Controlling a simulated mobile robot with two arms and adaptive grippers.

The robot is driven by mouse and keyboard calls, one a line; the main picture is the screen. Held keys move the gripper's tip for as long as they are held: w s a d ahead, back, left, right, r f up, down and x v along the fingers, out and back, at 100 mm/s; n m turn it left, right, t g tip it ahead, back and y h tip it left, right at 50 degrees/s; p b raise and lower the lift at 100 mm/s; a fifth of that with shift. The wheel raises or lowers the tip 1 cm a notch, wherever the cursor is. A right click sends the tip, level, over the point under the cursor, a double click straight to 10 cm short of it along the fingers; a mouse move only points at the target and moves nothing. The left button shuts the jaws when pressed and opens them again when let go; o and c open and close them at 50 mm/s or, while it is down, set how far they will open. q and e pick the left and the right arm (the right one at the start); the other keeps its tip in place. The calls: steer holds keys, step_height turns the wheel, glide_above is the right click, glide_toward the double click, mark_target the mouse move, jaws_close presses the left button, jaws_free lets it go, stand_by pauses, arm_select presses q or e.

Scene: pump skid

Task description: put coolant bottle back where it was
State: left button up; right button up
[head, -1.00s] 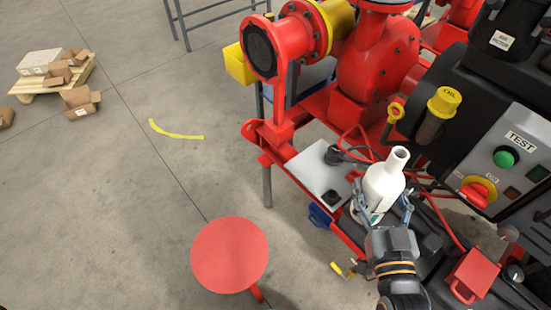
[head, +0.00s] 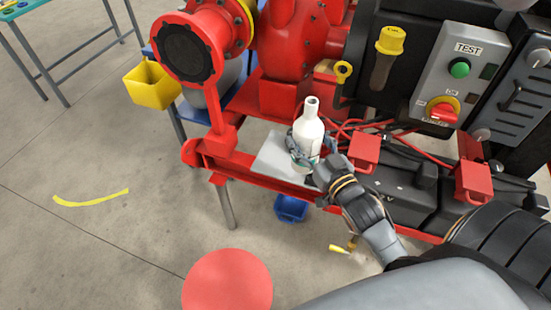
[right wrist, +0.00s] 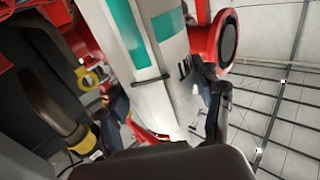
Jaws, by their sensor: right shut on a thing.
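The coolant bottle (head: 309,130) is white with a narrow open neck and stands about upright in the head view. My right gripper (head: 303,158) is shut around its lower part, over the pale grey plate (head: 272,158) on the red skid frame. I cannot tell whether the bottle's base touches the plate. In the right wrist view the bottle (right wrist: 160,60) shows large, with green label patches, between the fingers of my right gripper (right wrist: 168,105). My left gripper is not in view.
The red pump (head: 290,60) stands behind the plate. Red hoses (head: 375,135) and the black battery (head: 400,185) lie to the right, below the TEST panel (head: 455,75). A red round stool (head: 228,282) is in front. A blue bin (head: 291,208) is under the frame.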

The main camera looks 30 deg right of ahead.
arm_select(q)
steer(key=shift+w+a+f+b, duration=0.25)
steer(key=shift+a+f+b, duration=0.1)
steer(key=shift+b, duration=0.05)
arm_select(e)
steer(key=w+a+f, duration=0.2)
steer(key=w+f, duration=1)
steer(key=w, duration=0.1)
steer(key=shift+s+f, duration=0.1)
steer(key=shift+f, duration=0.2)
steer(key=o, duration=1.3)
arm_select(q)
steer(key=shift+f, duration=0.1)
arm_select(e)
steer(key=shift+o, duration=0.2)
steer(key=shift+r, duration=0.1)
